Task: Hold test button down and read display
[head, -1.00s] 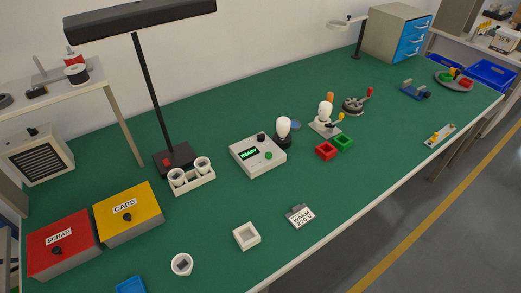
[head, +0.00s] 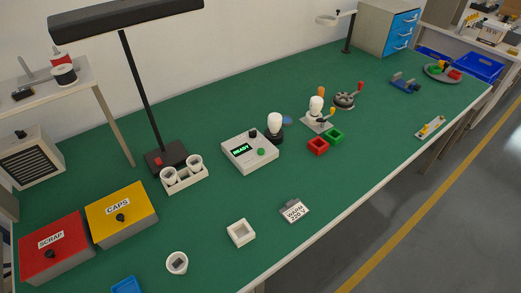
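The tester (head: 251,163) is a white box on the green bench, near the middle of the head view. Its dark display (head: 241,150) shows "READY" in green letters. A green button (head: 261,152) sits on its top at the front right, with nothing touching it. A black knob (head: 253,134) is on its top at the back. A white bulb (head: 274,122) stands upright in a black socket just behind the tester's right side. My gripper is not in view.
A white holder (head: 184,181) with two cups stands left of the tester by the lamp base (head: 166,162). Red (head: 318,146) and green (head: 333,136) trays lie to the right. A "WARN 220 V" sign (head: 295,211) and a white square dish (head: 241,233) are in front, with bare bench between.

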